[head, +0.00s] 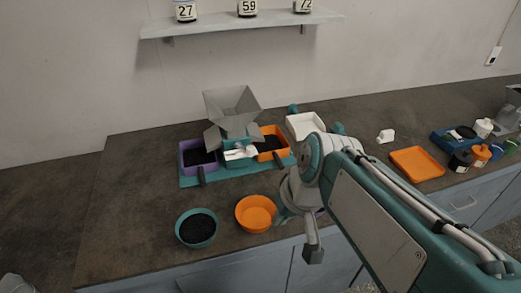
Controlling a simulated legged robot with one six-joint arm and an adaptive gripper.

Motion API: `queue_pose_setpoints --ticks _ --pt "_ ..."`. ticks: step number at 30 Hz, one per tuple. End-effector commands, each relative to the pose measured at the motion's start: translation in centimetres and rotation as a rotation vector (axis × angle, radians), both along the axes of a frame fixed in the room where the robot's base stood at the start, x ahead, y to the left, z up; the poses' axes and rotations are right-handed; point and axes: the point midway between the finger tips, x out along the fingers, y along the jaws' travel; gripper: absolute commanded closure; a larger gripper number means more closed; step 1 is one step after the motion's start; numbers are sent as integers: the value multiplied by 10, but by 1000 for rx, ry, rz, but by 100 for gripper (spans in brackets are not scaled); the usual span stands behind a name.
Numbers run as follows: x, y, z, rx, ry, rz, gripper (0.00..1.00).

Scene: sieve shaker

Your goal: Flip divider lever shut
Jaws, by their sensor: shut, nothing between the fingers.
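The divider, a grey hopper (232,105) with side chutes, stands at the back middle of the counter on a teal base (222,176). A small white part (240,151) at its front centre may be the lever; its position is too small to tell. A purple bin (187,158) with black grains sits at its left, and an orange bin (284,144) with dark grains at its right. My gripper (313,255) hangs near the counter's front edge, shut and empty, well in front and to the right of the divider, touching nothing that I can see.
A teal bowl of black grains (197,242) and an orange bowl (254,228) stand in front. A white tray (305,136) lies behind my arm. An orange tray (417,162) and several bottles are at right. A shelf (215,24) hangs above. The counter's left side is clear.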

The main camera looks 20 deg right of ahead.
Motion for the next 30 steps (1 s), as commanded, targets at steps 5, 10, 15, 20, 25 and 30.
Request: queue_pose_setpoints --ticks 5,10,15,20,25,30 --pt "25 4 -9 164 102 -16 100" --pt "52 4 -16 335 158 -32 100" --pt "83 -2 -22 515 180 -55 100" --pt "114 -15 -28 686 164 -84 100" --pt "149 -38 -37 864 108 -124 100" --pt "181 -71 -49 1032 15 -176 100"
